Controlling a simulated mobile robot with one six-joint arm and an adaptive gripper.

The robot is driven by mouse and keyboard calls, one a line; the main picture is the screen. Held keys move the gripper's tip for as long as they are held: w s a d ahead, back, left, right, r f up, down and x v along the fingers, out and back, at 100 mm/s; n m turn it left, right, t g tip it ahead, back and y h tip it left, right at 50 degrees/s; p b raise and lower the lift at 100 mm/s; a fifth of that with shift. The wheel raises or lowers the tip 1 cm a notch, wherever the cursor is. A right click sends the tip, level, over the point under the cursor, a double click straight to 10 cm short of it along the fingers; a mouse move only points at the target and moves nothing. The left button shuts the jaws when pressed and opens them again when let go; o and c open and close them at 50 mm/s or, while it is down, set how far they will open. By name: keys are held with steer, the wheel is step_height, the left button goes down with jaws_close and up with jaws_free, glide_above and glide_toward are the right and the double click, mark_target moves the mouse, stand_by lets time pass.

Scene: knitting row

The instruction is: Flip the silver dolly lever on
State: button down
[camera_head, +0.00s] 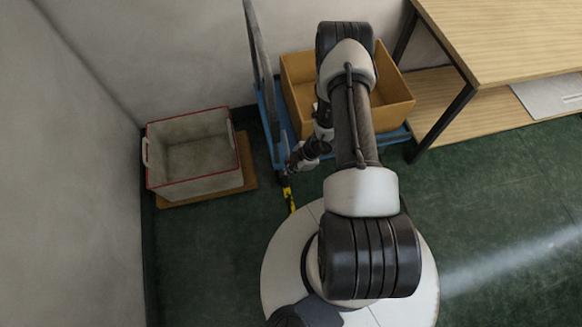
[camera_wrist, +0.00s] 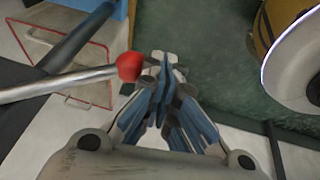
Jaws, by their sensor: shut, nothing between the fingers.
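The silver lever (camera_wrist: 70,82) is a metal rod with a red knob (camera_wrist: 129,66) at its end. In the wrist view it comes in from the left, and the knob sits just left of my gripper (camera_wrist: 164,64). The fingers are shut with nothing between them; whether they touch the knob I cannot tell. In the head view my gripper (camera_head: 292,168) is low beside the front left corner of the blue dolly (camera_head: 268,118). I cannot make out the lever there; my arm hides part of the dolly.
A cardboard box (camera_head: 398,110) stands on the dolly, whose upright handle (camera_head: 259,50) rises at the left. A grey bin with a red rim (camera_head: 194,178) stands on a brown board to the left. A wooden table (camera_head: 505,40) is at the right. Green floor is open at lower left.

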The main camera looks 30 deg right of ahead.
steer(key=shift+w+f, duration=0.25)
steer(key=shift+f, duration=0.25)
steer(key=shift+d, duration=0.1)
